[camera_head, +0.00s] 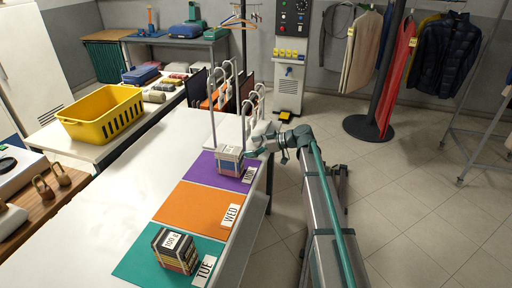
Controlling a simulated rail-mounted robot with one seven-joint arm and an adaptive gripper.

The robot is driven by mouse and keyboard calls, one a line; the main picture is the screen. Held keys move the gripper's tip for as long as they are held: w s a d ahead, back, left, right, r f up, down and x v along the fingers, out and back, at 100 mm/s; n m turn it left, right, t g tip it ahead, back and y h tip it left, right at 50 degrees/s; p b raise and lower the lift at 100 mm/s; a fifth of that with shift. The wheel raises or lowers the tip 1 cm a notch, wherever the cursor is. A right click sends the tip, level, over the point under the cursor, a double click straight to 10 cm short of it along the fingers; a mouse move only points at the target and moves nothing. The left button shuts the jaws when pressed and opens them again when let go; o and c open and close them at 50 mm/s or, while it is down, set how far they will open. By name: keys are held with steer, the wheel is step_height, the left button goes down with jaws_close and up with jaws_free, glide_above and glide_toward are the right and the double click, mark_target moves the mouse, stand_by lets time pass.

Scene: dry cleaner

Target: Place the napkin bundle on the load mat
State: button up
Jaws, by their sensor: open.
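A pale stacked bundle (230,160) with a white tag on top and bluish and pinkish bands sits on the purple mat (205,169). A darker striped bundle (175,250), with a white tag that seems to read 100, sits on the teal mat (135,265) labelled TUE. The orange mat (190,204) labelled WED lies between them and is bare. I cannot tell which bundle is the napkin bundle or which mat is the load mat. My gripper (254,146) is open, just right of the pale bundle; its fingertips are small, and I cannot tell whether they touch it.
The mats lie along the right edge of a white table (95,235), whose left part is clear. White hooked posts (212,110) rise behind the purple mat, close to my gripper. A yellow basket (100,112) stands on a counter at left. Clothes racks (385,75) stand at back right.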

mark_target(232, 150)
steer(key=p+x, duration=0.2)
steer(key=x, duration=0.4)
steer(key=shift+a, duration=0.35)
steer(key=p+x, duration=0.2)
steer(key=x, duration=0.1)
steer(key=shift+a+f, duration=0.1)
steer(key=shift+a, duration=0.05)
steer(key=shift+w+a+f, duration=0.1)
steer(key=shift+a+f, duration=0.2)
steer(key=shift+a, duration=0.05)
steer(key=shift+c, duration=0.4)
steer(key=c, duration=1.1)
steer(key=shift+c, duration=0.2)
steer(key=shift+c, duration=0.7)
